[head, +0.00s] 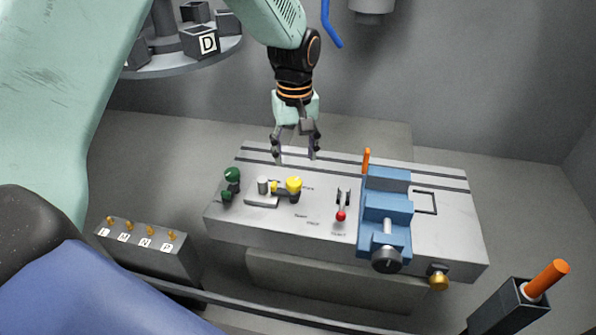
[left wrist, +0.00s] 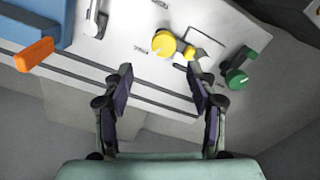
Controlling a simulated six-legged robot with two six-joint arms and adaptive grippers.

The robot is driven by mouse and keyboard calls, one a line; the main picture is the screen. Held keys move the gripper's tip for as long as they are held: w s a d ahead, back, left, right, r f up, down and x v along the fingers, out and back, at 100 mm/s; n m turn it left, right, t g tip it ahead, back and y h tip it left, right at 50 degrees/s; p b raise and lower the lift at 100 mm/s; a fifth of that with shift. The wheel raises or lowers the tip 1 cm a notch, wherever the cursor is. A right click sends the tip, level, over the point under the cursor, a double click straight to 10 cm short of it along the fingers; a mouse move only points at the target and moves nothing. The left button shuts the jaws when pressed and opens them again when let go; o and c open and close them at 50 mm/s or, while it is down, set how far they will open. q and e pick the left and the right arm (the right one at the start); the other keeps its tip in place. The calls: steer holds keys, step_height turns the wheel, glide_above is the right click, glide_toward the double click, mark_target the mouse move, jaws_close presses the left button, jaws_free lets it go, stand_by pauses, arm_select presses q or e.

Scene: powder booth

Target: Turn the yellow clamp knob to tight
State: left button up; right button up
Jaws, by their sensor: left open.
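The yellow clamp knob (head: 293,184) sits on a dark base on the grey machine table (head: 330,236), right of a small grey clamp block (head: 262,198). In the left wrist view the yellow knob (left wrist: 164,43) lies beyond the fingertips, with printed labels beside it. My left gripper (head: 296,159) is open and empty, pointing down above the back part of the table, behind the knob and apart from it. Its two fingers (left wrist: 163,78) are spread in the left wrist view. The words by the knob are too small to read surely. My right gripper is not in view.
A green knob (head: 232,175) stands left of the clamp. A red-tipped lever (head: 341,215) and a blue vise (head: 386,212) with an orange handle (head: 366,160) stand to the right. A brass knob (head: 438,281) is at the front edge. A labelled box (head: 145,250) stands lower left.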

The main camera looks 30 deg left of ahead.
mark_target(294, 181)
arm_select(q)
steer(key=f, duration=0.1)
steer(key=s+f, duration=0.1)
steer(key=f, duration=0.1)
steer(key=shift+s+f, duration=0.25)
steer(key=shift+s, duration=0.1)
steer(key=f, duration=0.1)
steer(key=w+f, duration=0.1)
steer(key=f, duration=0.1)
steer(key=shift+w+a+f+p, duration=0.1)
steer(key=shift+w+f+p, duration=0.05)
steer(key=shift+f+p, duration=0.15)
steer(key=shift+s+r, duration=0.3)
steer(key=shift+s, duration=0.25)
steer(key=shift+c, duration=0.8)
steer(key=shift+w+f, duration=0.2)
steer(key=shift+w, duration=0.2)
steer(key=c, duration=1)
